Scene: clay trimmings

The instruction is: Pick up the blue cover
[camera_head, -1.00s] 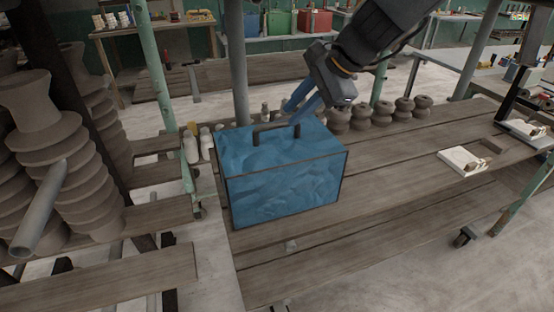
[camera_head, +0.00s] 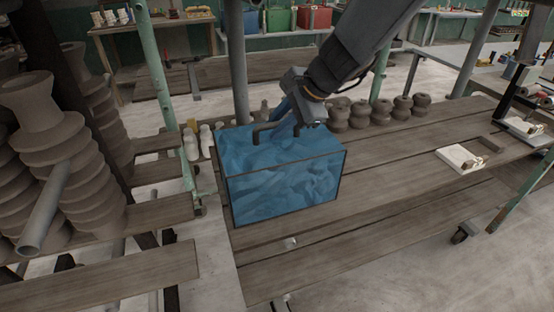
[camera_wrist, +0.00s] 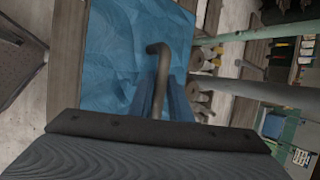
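The blue cover (camera_head: 280,190) is a box-shaped shell with dark edges, standing upright on the wooden plank table. Blue, lumpy shapes show through or on its sides. A dark bar handle (camera_head: 262,136) is on its top. My gripper (camera_head: 294,128) is down at the handle's right part, with its blue fingers close above the cover's top. In the wrist view, the handle (camera_wrist: 159,62) runs between the two fingers (camera_wrist: 162,100), and the blue cover (camera_wrist: 115,55) lies beneath. Whether the fingers press on the handle is not clear.
Several dark rounded pots (camera_head: 402,107) stand behind the cover to the right. Small pale bottles (camera_head: 191,143) stand at its left. Stacked clay-coloured forms (camera_head: 50,130) rise at the far left. A white tray (camera_head: 461,158) lies at the right. The planks in front are clear.

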